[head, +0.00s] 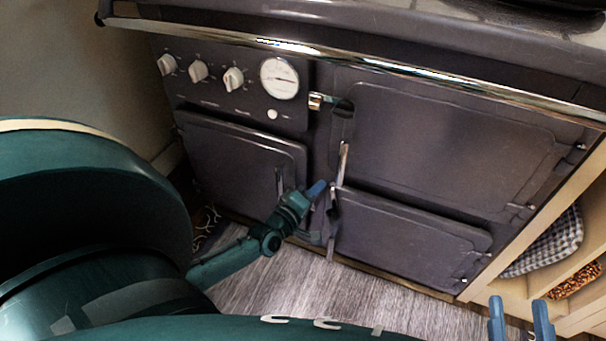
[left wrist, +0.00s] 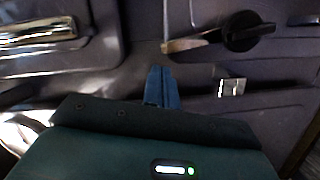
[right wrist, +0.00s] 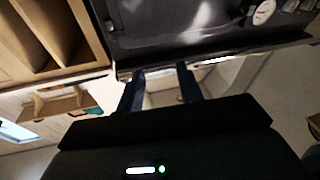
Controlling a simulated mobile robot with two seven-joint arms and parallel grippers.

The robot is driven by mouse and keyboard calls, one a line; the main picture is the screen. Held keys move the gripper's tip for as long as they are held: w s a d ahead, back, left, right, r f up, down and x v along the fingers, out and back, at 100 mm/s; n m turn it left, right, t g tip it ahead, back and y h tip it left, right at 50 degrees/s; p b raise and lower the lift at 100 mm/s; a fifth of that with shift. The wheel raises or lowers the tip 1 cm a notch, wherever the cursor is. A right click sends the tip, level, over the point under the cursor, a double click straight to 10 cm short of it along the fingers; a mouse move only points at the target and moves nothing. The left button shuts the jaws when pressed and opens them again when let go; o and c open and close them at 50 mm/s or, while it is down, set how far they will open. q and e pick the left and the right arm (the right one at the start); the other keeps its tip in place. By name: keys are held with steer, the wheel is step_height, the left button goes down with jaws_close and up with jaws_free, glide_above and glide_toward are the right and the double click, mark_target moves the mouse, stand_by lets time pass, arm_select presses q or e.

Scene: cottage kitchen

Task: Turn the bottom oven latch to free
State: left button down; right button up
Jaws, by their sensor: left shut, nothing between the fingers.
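The dark grey range cooker (head: 440,135) fills the head view. The bottom oven door (head: 410,240) is at lower right and looks closed. Its latch (head: 333,212) is at the door's left edge, dark with chrome parts, partly hard to make out. My left gripper (head: 318,188) is shut and empty, its blue tips just left of the latch. In the left wrist view the shut fingertips (left wrist: 161,85) point at the cooker front, and a black latch handle (left wrist: 247,31) is up and right, apart from them. My right gripper (head: 519,320) is open and empty, low at the right.
A chrome rail (head: 330,55) crosses above the doors. The upper door has its own latch (head: 328,102). The left door (head: 240,155) has a chrome handle (head: 279,182). White knobs (head: 198,71) and a gauge (head: 280,78) are at upper left. Wooden shelves (head: 540,235) stand at right.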

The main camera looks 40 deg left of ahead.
arm_select(q)
steer(key=shift+w+d+f, duration=0.1)
steer(key=shift+d, duration=0.25)
arm_select(e)
steer(key=shift+a, duration=0.1)
arm_select(q)
steer(key=d+p, duration=0.1)
steer(key=m+p, duration=0.1)
steer(key=p, duration=0.1)
steer(key=shift+w+d+r, duration=0.2)
steer(key=shift+d+r, duration=0.15)
steer(key=shift+d, duration=0.05)
arm_select(e)
steer(key=shift+s+d+f+h, duration=0.25)
steer(key=shift+s+f+h, duration=0.05)
steer(key=shift+f, duration=0.05)
arm_select(q)
steer(key=shift+a, duration=0.1)
arm_select(e)
steer(key=shift+w+r, duration=0.1)
steer(key=shift+r, duration=0.05)
